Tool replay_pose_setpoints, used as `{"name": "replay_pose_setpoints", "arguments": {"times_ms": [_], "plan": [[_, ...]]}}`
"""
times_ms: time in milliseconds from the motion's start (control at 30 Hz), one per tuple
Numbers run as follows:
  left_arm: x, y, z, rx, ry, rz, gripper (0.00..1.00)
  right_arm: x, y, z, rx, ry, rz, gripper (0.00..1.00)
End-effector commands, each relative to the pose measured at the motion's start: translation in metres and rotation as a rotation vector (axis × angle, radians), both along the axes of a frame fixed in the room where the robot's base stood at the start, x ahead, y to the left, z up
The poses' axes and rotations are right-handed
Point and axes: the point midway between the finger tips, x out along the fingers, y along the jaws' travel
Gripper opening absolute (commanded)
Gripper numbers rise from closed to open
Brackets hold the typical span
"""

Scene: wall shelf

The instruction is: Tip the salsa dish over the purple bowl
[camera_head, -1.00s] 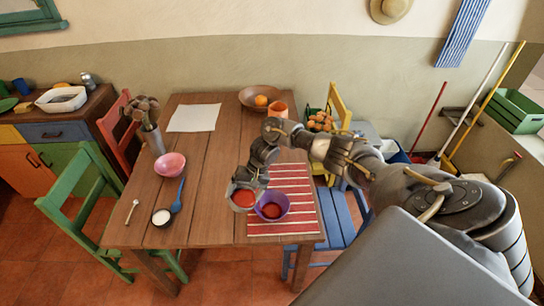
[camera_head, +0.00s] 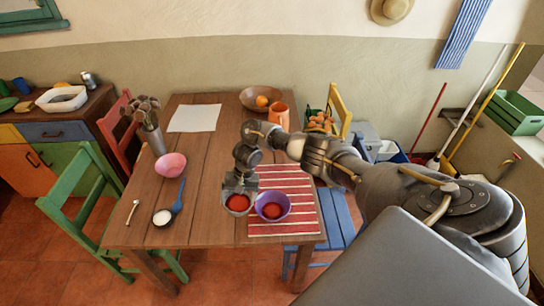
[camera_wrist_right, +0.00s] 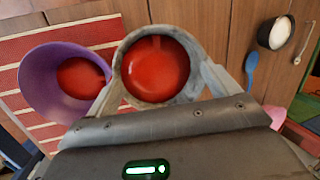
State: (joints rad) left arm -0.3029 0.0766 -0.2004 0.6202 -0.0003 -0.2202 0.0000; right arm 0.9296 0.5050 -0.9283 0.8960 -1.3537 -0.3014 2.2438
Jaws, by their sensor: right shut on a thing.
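The salsa dish (camera_head: 237,203) is a small grey dish with red salsa in it. My right gripper (camera_head: 239,187) is shut on it, just left of the purple bowl. In the right wrist view the dish (camera_wrist_right: 155,66) sits between the fingers (camera_wrist_right: 158,85), with salsa still inside. The purple bowl (camera_head: 287,209) stands on the red striped mat and has red salsa in its bottom. It also shows in the right wrist view (camera_wrist_right: 40,82), beside the dish. My left gripper is not in view.
The striped mat (camera_head: 285,178) lies on the wooden table (camera_head: 205,155). A pink bowl (camera_head: 171,166), blue spoon (camera_head: 178,196), small white-filled dish (camera_head: 162,217) and vase (camera_head: 154,138) stand to the left. An orange mug (camera_head: 279,115) and brown bowl (camera_head: 258,98) stand at the back.

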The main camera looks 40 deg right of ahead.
Motion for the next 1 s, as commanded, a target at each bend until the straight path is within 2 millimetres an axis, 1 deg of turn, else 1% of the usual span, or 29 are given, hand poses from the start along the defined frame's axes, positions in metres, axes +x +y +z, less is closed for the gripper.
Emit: {"name": "replay_pose_setpoints", "arguments": {"times_ms": [133,300,367,467,700,1000], "plan": [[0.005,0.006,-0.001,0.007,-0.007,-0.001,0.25,0.002,0.003,-0.001,-0.012,0.007,0.001,0.47],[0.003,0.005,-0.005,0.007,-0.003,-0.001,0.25,0.008,0.012,-0.004,-0.073,0.042,0.003,0.47],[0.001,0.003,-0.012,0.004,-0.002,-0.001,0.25,0.01,0.015,-0.009,-0.097,0.059,0.001,0.47],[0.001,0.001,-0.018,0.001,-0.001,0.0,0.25,0.012,0.02,-0.012,-0.141,0.085,0.001,0.47],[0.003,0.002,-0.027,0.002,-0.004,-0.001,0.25,0.016,0.025,-0.015,-0.202,0.124,-0.001,0.47],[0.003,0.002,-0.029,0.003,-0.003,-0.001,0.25,0.017,0.027,-0.014,-0.223,0.135,0.0,0.47]]}}
